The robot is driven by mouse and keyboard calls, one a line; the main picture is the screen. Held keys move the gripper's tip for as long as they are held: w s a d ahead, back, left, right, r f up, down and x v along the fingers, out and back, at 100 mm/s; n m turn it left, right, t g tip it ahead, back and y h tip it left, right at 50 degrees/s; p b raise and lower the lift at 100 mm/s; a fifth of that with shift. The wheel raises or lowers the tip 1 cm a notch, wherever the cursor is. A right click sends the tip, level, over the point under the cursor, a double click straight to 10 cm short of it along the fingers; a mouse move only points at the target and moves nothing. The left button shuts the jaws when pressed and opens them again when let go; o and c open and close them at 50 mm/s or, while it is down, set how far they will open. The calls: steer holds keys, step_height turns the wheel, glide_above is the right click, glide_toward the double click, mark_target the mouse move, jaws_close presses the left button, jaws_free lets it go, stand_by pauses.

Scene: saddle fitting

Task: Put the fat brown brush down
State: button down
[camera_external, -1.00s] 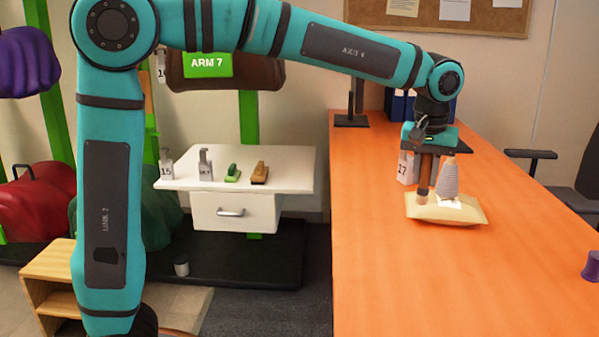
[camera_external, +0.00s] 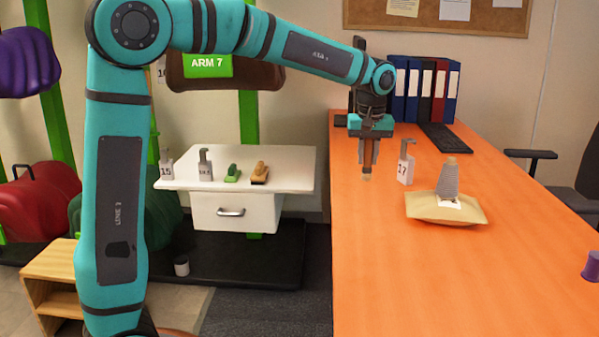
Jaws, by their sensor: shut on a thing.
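The brush hangs upright between the fingers, over the left part of the orange table (camera_external: 450,290). Its lower end is close to the table top in the picture; whether it touches cannot be told. The fingers hide part of the brush.
A tan cushion (camera_external: 430,210) bears a grey ridged cone (camera_external: 448,180). A bottle marked 17 (camera_external: 406,168) stands just right of my gripper. Binders (camera_external: 420,90) stand behind. A white side table (camera_external: 290,172) holds bottles, a green piece (camera_external: 232,174) and a tan-brown piece (camera_external: 260,173). The front of the orange table is clear.

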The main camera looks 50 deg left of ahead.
mark_target(370, 141)
steer(key=shift+f, duration=3.65)
steer(key=shift+f, duration=0.1)
steer(key=c, duration=1.2)
jaws_free()
steer(key=shift+c, duration=0.2)
steer(key=r, duration=0.7)
steer(key=s+d+r, duration=0.1)
steer(key=r, duration=0.3)
steer(key=shift+r, duration=0.6)
